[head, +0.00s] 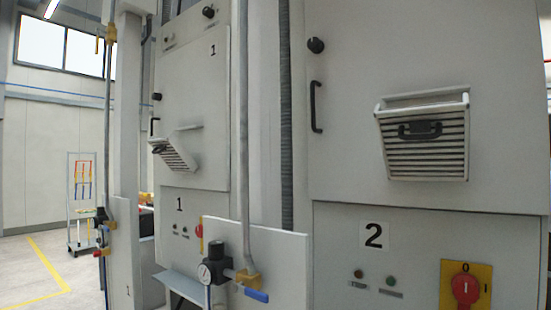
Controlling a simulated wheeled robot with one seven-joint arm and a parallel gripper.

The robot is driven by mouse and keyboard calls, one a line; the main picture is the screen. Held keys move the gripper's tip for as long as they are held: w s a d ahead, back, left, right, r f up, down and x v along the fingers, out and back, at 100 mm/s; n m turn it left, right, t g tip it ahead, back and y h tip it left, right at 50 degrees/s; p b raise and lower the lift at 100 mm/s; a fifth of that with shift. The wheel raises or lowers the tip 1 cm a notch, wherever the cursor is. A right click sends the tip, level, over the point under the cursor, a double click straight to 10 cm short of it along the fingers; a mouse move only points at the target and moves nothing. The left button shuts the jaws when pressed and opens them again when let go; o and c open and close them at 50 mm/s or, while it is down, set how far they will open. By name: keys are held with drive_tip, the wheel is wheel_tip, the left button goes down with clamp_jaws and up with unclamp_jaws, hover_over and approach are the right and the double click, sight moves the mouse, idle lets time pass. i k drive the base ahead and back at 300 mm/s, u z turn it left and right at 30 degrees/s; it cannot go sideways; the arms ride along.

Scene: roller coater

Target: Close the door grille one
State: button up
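Door grille one (178,156) is a white slatted panel with a dark handle. It is on the upper door (200,85) of the grey cabinet marked 1, left of centre in the head view. The grille juts out from the door at a slant, so it stands open. I see it from the side, and its hinge line is hard to make out. My gripper is not in view.
Cabinet 2 at right has a similar slatted grille (425,140), also tilted out at its top. A vertical pipe (240,130), a pressure regulator (212,268) and a white panel (270,262) stand in front of the cabinets. Open floor (30,265) lies at far left.

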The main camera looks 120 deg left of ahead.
sight(174, 154)
drive_tip(key=u, duration=4.3)
drive_tip(key=k, duration=0.8)
drive_tip(key=i, duration=0.8)
drive_tip(key=z, duration=0.1)
